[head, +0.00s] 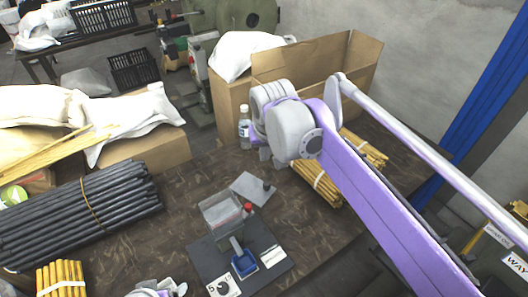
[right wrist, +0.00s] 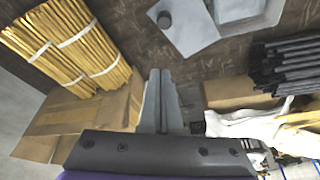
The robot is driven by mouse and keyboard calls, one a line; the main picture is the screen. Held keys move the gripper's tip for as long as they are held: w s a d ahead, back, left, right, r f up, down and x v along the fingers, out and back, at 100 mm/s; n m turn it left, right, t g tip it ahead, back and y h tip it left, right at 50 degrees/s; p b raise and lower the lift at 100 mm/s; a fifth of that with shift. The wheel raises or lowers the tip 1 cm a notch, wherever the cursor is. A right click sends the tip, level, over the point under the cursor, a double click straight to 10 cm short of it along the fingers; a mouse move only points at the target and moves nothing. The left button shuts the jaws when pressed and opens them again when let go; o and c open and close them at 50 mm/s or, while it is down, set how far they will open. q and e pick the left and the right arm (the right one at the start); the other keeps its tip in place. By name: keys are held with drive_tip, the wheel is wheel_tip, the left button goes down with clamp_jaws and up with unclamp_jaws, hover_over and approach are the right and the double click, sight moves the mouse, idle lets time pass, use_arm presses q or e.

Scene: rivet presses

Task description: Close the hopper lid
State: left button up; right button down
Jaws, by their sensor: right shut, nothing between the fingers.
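The hopper (head: 222,213) is a grey open-topped box on a dark mat. Its grey lid (head: 252,187) with a black knob is open, extending from the hopper's far right side. The lid (right wrist: 187,28) and part of the hopper (right wrist: 240,10) also show at the top of the right wrist view. My right gripper (head: 271,160) is beyond the lid, apart from it, near the bottle. In the right wrist view its fingers (right wrist: 161,97) are together and empty, short of the lid. Grey parts of my left gripper (head: 160,290) show at the bottom edge; its fingers are unclear.
A blue bin (head: 244,263) sits at the hopper's near side. Bundled yellow sticks (head: 318,184) lie right of the lid, and black rods (head: 80,212) lie at the left. A bottle (head: 244,133) and a cardboard box (head: 310,62) stand behind.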

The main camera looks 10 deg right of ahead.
sight(252, 185)
drive_tip(key=f, duration=0.7)
drive_tip(key=shift+s+f, duration=0.1)
drive_tip(key=shift+s, duration=0.45)
drive_tip(key=shift+a, duration=0.15)
